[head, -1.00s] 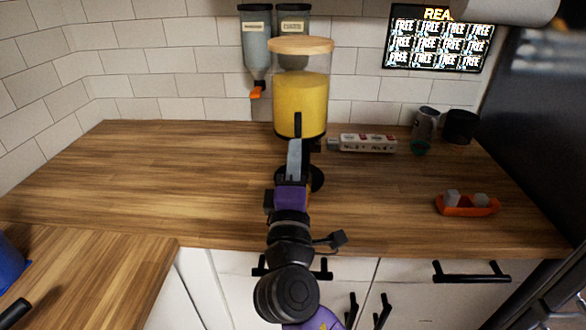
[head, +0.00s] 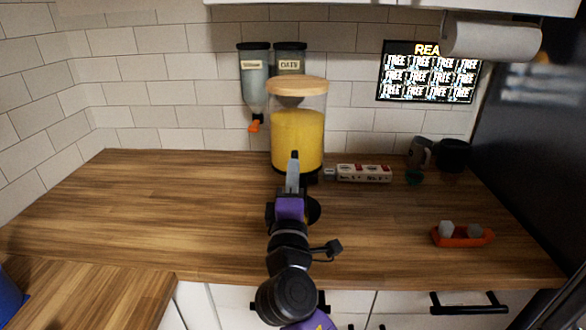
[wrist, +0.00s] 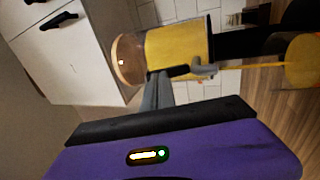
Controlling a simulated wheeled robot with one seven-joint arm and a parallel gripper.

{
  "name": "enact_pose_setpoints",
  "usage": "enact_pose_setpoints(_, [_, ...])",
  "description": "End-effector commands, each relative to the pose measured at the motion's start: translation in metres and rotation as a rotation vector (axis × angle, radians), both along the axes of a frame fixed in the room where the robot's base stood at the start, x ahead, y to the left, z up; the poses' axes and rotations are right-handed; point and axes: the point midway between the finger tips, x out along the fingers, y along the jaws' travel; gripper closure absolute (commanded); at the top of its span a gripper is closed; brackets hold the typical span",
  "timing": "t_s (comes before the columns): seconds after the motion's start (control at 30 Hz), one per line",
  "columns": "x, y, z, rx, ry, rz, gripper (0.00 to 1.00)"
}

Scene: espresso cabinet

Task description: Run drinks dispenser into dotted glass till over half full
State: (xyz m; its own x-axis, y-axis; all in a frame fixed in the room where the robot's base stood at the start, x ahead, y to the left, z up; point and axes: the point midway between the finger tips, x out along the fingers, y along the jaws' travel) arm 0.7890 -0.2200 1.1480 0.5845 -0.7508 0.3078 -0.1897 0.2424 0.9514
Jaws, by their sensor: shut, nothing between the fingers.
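The drinks dispenser (head: 297,135) is a clear cylinder of yellow drink with a wooden lid, standing near the back wall. It also shows turned sideways in the wrist view (wrist: 178,46), with its grey tap (wrist: 203,69) near my fingers. A thin yellow stream runs from the tap to a round yellow surface (wrist: 304,62) at the right edge, apparently drink in the glass. The glass's dots and fill level cannot be made out, and my arm hides it in the head view. My gripper (head: 293,158) is shut and empty, its tips (wrist: 156,82) at the tap's dark lever.
A white carton (head: 363,173) lies right of the dispenser, with dark mugs (head: 453,155) farther right. An orange tray (head: 462,237) sits at the front right. Wall dispensers (head: 254,80) hang behind. The left counter is clear.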

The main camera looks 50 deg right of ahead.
Motion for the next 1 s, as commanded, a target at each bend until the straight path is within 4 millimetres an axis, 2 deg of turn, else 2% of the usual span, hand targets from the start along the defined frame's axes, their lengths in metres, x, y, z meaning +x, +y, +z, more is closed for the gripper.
enact_pose_setpoints(0.03, [0.000,0.000,0.009,0.012,0.011,0.001,1.00])
enact_pose_setpoints(0.4, [0.007,-0.010,0.016,0.072,0.054,-0.002,1.00])
enact_pose_setpoints(1.0, [0.010,-0.013,0.016,0.071,0.056,-0.001,1.00])
